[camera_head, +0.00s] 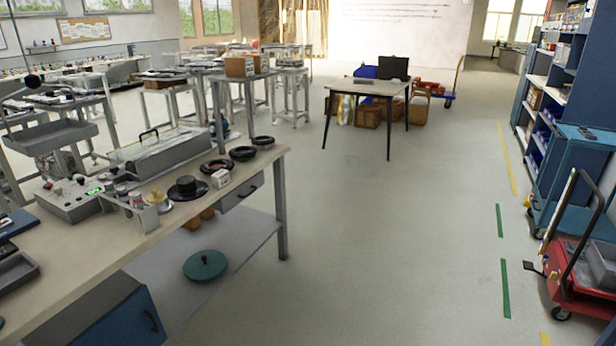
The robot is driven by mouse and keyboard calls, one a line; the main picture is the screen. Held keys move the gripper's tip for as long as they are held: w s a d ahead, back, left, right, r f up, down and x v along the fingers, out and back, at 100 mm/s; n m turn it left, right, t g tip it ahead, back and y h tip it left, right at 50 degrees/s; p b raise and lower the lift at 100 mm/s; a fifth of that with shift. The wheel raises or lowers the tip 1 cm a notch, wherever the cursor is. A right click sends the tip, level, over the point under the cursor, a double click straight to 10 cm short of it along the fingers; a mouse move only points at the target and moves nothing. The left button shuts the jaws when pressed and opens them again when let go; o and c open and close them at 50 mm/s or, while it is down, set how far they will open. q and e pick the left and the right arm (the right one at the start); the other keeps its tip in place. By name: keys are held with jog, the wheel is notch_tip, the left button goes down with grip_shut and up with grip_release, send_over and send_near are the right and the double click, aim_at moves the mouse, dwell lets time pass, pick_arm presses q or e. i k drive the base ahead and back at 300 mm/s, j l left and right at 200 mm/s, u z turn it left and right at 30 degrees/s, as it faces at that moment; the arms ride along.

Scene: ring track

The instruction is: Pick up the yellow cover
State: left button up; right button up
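I cannot clearly make out a yellow cover. A small yellowish piece (157,197) stands on the workbench (105,250) at the left, among small jars, too small to identify. A black round lidded piece (187,189) sits to its right, and several dark rings (243,153) lie along the bench's far side. A green round cover with a knob (205,266) lies on the bench's lower shelf. Neither of my grippers is in view.
A grey case (165,150) and a control box (68,201) stand on the bench. The middle floor is open. A small table (368,87) stands ahead, with boxes beneath. A red trolley (580,280) and blue shelving (560,90) line the right side.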

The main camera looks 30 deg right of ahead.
aim_at(156, 198)
jog(key=l+z, duration=0.15)
jog(key=z, duration=0.15)
jog(key=i+j+u, duration=0.25)
jog(key=i, duration=0.7)
jog(key=i+j+u, duration=0.25)
jog(key=i, duration=0.7)
jog(key=l, duration=0.1)
